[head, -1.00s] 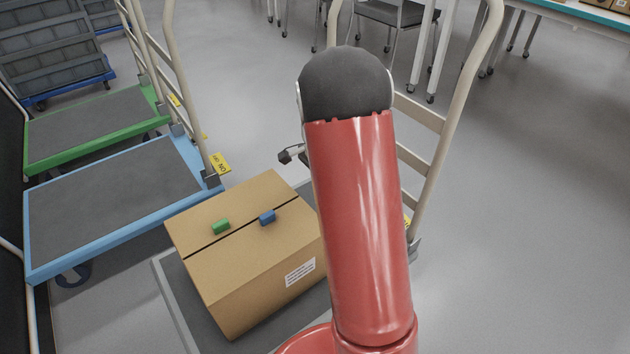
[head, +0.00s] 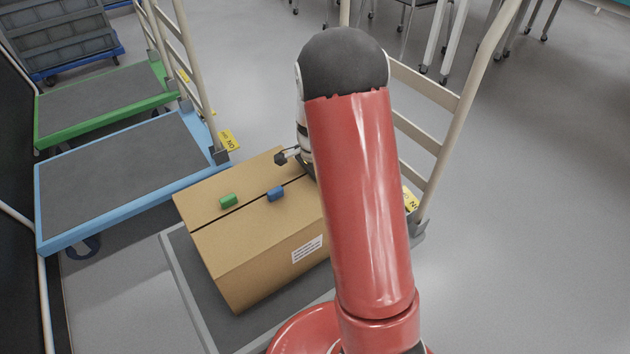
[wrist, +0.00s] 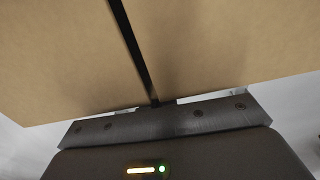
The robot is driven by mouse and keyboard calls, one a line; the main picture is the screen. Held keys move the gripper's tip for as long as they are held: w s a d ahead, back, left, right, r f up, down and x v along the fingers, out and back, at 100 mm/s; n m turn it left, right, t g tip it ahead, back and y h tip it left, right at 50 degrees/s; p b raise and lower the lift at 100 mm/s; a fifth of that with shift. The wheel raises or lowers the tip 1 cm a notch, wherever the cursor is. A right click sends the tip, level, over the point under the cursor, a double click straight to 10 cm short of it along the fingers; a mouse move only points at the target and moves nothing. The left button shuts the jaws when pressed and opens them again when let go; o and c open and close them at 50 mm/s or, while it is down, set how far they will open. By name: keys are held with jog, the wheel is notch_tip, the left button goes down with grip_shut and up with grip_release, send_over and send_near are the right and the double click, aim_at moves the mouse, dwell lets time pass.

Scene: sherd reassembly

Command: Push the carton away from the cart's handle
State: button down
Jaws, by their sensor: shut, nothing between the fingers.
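The cardboard carton (head: 255,255) sits on the grey platform cart (head: 195,295), with a dark seam across its top and a white label on its side. The cart's cream handle (head: 450,150) rises on the right, partly behind my arm. In the head view my red arm hides most of my gripper, which is at the carton's handle-side end. In the wrist view my gripper (wrist: 155,104) is shut and empty, close to the carton's edge where the dark seam (wrist: 135,45) ends. I cannot tell whether it touches.
A blue cart (head: 120,180) and a green cart (head: 100,105) stand to the left. Open floor (head: 540,230) lies to the right. Chairs and tables stand at the back.

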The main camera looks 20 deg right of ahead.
jog(key=a, duration=0.3)
jog(key=s+a+p, duration=0.1)
jog(key=a, duration=0.6)
jog(key=shift+s, duration=0.4)
jog(key=shift+d, duration=0.1)
notch_tip(320, 180, up, 17)
jog(key=n+t+p, duration=0.1)
jog(key=n+p, duration=0.1)
jog(key=n, duration=0.1)
send_over(294, 192)
jog(key=s+r+n+t+p, duration=0.1)
jog(key=s+r+n+t, duration=0.1)
jog(key=s+r+n, duration=0.4)
jog(key=s+a+r+n+t+p, duration=0.1)
jog(key=s+r+n, duration=0.5)
jog(key=s, duration=0.7)
jog(key=shift+s+a+r+n+t, duration=0.15)
jog(key=shift+s+r+n+t, duration=0.1)
jog(key=shift+n+t, duration=0.4)
